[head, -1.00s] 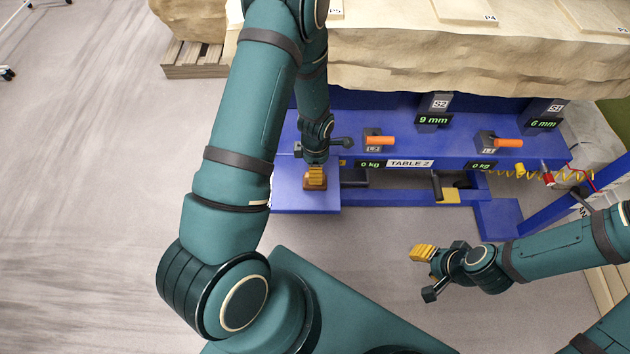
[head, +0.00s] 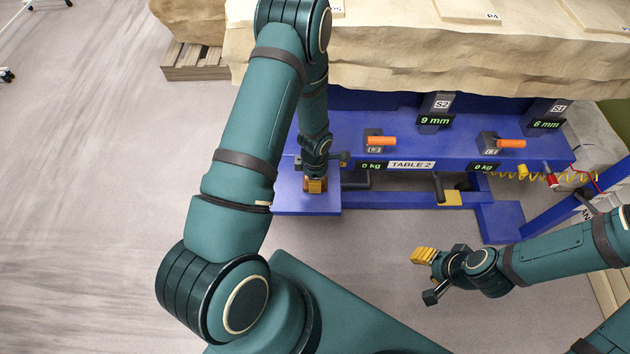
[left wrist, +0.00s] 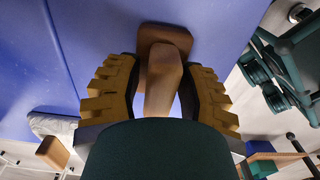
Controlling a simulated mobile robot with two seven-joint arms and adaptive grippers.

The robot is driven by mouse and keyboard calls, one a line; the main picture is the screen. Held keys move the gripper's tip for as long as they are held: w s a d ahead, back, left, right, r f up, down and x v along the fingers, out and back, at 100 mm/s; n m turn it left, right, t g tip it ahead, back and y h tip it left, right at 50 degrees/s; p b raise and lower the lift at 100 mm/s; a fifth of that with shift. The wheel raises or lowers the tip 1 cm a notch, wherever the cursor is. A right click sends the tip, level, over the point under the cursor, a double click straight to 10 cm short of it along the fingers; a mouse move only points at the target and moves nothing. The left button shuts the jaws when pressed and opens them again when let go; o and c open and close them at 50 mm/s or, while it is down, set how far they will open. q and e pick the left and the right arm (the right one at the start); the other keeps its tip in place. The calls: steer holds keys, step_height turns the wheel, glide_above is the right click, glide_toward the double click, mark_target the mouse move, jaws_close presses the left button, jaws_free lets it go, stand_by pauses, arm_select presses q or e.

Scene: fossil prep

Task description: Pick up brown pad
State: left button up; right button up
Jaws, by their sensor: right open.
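The brown pad (head: 308,188) sits on a blue ledge (head: 290,205) at the left end of the blue table frame, mostly hidden under my left gripper (head: 316,185). The left wrist view shows the pad (left wrist: 164,75) as a wider brown block with a narrower upright part between the two yellow fingers. These fingers stand apart on either side of it, with a narrow gap visible beside the upright part; contact is unclear. My right gripper (head: 427,276) is open and empty above the floor at the lower right.
The blue table frame has orange handles (head: 381,141) and dark posts with displays (head: 435,121). A large pale rock block (head: 450,65) lies above it. A yellow coiled hose (head: 520,173) hangs at right.

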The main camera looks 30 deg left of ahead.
arm_select(q)
jaws_close()
step_height(320, 180, up, 10)
steer(key=shift+r+p, duration=0.1)
steer(key=shift+p, duration=1.1)
steer(key=shift+c, duration=1.8)
jaws_free()
jaws_close()
